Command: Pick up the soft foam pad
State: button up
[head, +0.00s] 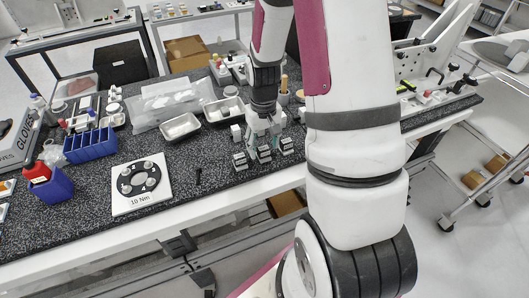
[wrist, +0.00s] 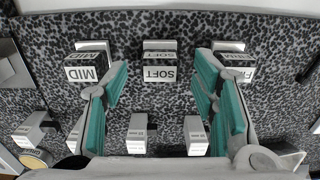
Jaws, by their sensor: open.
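The soft foam pad (wrist: 160,73) is a small pale block with a dark-lettered SOFT label, in the top middle of the wrist view. In the head view it appears to be the middle block (head: 264,154) of a row of three near the bench's front edge. My gripper (wrist: 161,64) is open, with a teal-lined finger on each side of the SOFT block in the picture. I see no contact with it, and the height gap is hard to judge. In the head view my gripper (head: 263,127) points down just behind the row.
The MID block (wrist: 87,68) is close to the left finger; the right finger partly overlaps the FIRM block (wrist: 234,68). Several small marked blocks (wrist: 138,133) stand below them. Metal trays (head: 180,127) and a round dial plate (head: 140,184) lie left on the speckled bench.

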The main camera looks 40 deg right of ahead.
jog(key=shift+f, duration=0.3)
jog(key=c, duration=1.2)
jog(key=shift+c, duration=0.2)
jog(key=shift+r, duration=0.15)
